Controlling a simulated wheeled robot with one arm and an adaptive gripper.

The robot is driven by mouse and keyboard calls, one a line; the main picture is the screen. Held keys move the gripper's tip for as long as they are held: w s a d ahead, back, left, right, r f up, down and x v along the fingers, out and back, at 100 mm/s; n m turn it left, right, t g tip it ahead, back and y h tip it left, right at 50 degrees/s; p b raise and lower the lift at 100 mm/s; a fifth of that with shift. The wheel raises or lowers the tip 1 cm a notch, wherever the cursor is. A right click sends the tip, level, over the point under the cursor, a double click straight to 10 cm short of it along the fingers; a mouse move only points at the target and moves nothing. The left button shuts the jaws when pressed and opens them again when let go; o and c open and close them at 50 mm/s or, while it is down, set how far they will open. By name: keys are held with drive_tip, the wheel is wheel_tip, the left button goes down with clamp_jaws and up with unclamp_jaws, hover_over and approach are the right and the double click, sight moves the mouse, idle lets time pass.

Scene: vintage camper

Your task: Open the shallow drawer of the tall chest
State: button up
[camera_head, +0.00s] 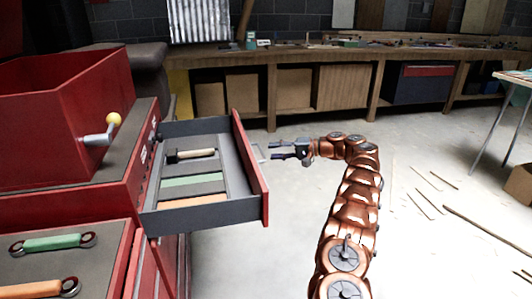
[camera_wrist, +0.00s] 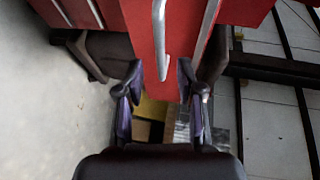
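The shallow drawer (camera_head: 203,212) of the red tall chest (camera_head: 148,150) is pulled far out to the right, showing its grey inside. Its red front (camera_head: 250,155) faces my gripper. The drawer's silver bar handle shows in the wrist view (camera_wrist: 160,40), its lower end between the fingertips in the picture. My gripper (camera_head: 272,151) is just right of the drawer front, fingers apart. The wrist view also shows the open gripper (camera_wrist: 160,80), with nothing clamped. I cannot tell whether a finger touches the handle.
A hammer (camera_head: 192,154) and green (camera_head: 192,180) and orange (camera_head: 195,201) items lie in the drawer. Wrenches (camera_head: 52,243) lie on the lower red surface at front left. A red open bin (camera_head: 60,110) with a crank stands on top. A wooden workbench (camera_head: 290,85) lines the back; floor at right holds scattered wood strips (camera_head: 425,205).

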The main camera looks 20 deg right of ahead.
drive_tip(key=v, duration=0.6)
drive_tip(key=shift+d, duration=0.25)
drive_tip(key=shift+s+r, duration=0.1)
drive_tip(key=shift+s, duration=0.05)
